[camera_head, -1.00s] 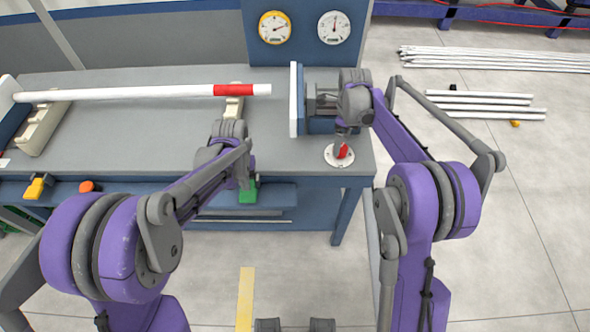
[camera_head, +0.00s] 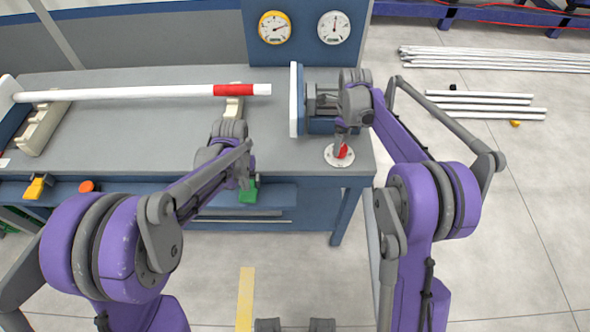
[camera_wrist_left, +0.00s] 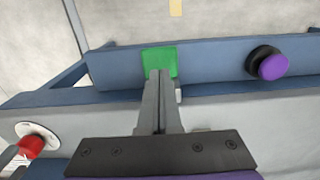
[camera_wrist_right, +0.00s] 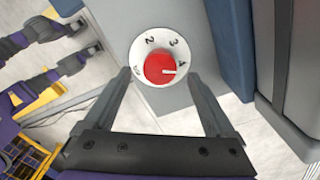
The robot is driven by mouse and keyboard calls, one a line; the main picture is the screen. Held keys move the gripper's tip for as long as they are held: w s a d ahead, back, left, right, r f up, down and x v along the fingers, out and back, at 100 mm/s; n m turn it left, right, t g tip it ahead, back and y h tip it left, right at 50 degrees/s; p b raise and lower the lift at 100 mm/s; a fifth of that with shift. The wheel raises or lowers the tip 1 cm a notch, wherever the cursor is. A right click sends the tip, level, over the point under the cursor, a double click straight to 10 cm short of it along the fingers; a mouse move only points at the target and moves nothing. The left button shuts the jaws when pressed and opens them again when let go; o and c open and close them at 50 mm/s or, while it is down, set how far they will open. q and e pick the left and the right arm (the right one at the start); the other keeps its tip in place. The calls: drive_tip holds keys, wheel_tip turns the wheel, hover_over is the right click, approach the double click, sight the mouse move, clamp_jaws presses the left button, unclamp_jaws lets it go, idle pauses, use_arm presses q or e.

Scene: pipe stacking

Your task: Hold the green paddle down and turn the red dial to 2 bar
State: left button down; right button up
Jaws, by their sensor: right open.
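The green paddle (camera_head: 249,192) sits on the front of the bench; it also shows in the left wrist view (camera_wrist_left: 160,60). My left gripper (camera_head: 245,180) has its fingers together, their tips overlapping the paddle's near edge; how hard they press cannot be told. The red dial (camera_head: 341,152) is on a white round plate at the bench's front right corner. In the right wrist view, the dial (camera_wrist_right: 160,68) has its white line pointing right, close to the 4, with 2 and 3 also readable. My right gripper (camera_wrist_right: 165,78) is open, one finger on each side of the dial.
A yellow-rimmed gauge (camera_head: 275,27) and a white gauge (camera_head: 334,27) are on the blue back panel. A white pipe with a red band (camera_head: 140,93) lies across holders on the bench. White pipes (camera_head: 480,58) lie on the floor at right.

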sight(248, 194)
use_arm(q)
drive_tip(key=shift+f, duration=0.1)
drive_tip(key=shift+f, duration=2.35)
drive_tip(key=shift+s+f, duration=0.1)
drive_tip(key=shift+f, duration=0.1)
use_arm(e)
drive_tip(key=shift+s, duration=0.1)
